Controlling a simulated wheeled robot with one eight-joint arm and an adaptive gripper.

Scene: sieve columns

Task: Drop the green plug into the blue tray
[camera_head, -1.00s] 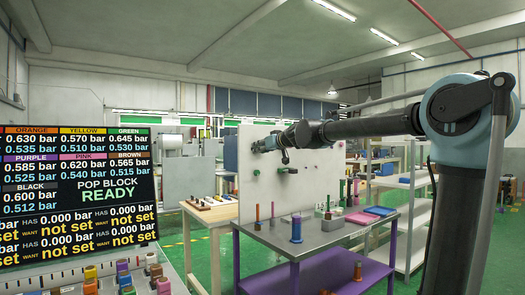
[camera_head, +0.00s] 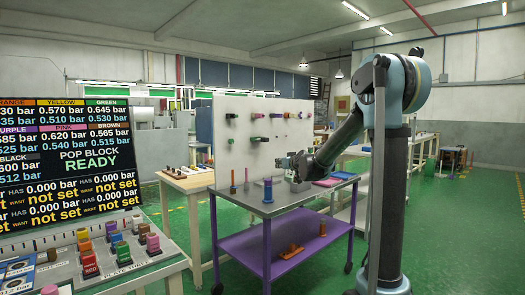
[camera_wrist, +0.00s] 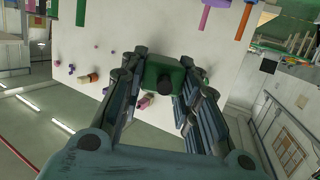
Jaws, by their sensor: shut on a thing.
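My gripper (camera_wrist: 166,84) is shut on a green plug (camera_wrist: 158,70) with a dark round end, held between the fingertips in the wrist view. In the head view my gripper (camera_head: 287,163) is above the back of the purple-framed bench, in front of the white board; the plug is hard to make out there. The blue tray (camera_head: 345,175) lies flat on the bench's right end, to the right of my gripper and partly hidden by my arm.
A pink tray (camera_head: 327,183) lies beside the blue one. A blue-purple cylinder (camera_head: 267,190) and thin upright pegs stand on the bench (camera_head: 290,203). The white board (camera_head: 228,150) carries several coloured plugs. Green floor is open in front.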

